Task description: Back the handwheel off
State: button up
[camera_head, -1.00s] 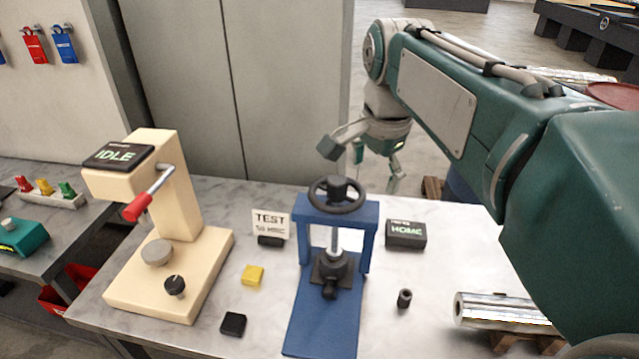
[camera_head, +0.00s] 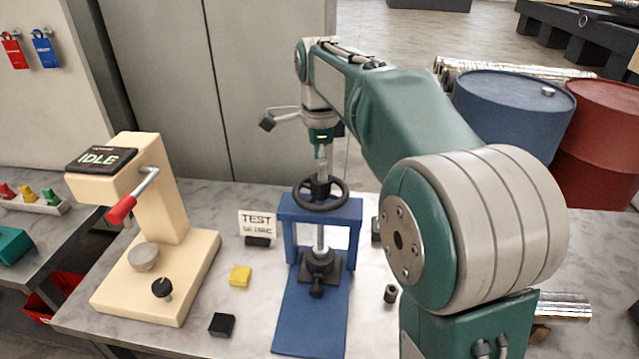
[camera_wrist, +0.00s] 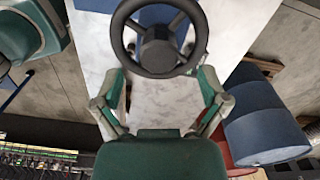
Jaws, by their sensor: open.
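The black handwheel (camera_head: 320,194) tops the screw of a blue press frame (camera_head: 318,318) on the bench. In the wrist view the handwheel (camera_wrist: 157,38) lies at the top middle, just beyond my fingertips. My gripper (camera_head: 322,176) points down above and at the back of the handwheel in the head view. In the wrist view my gripper (camera_wrist: 162,78) shows its two fingers spread wide, with nothing between them. Whether a fingertip touches the rim cannot be told. The screw runs down to a dark clamp (camera_head: 318,266) on the frame.
A cream test stand (camera_head: 160,230) reading IDLE with a red-handled lever stands at left. A TEST sign (camera_head: 257,224), yellow block (camera_head: 240,275), black block (camera_head: 221,324) and small dark cylinder (camera_head: 390,293) lie nearby. Blue (camera_head: 505,115) and red (camera_head: 605,135) barrels stand behind right.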

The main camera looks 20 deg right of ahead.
aim_at(320, 184)
jog(key=shift+f, duration=2.4)
jog(key=c, duration=1.1)
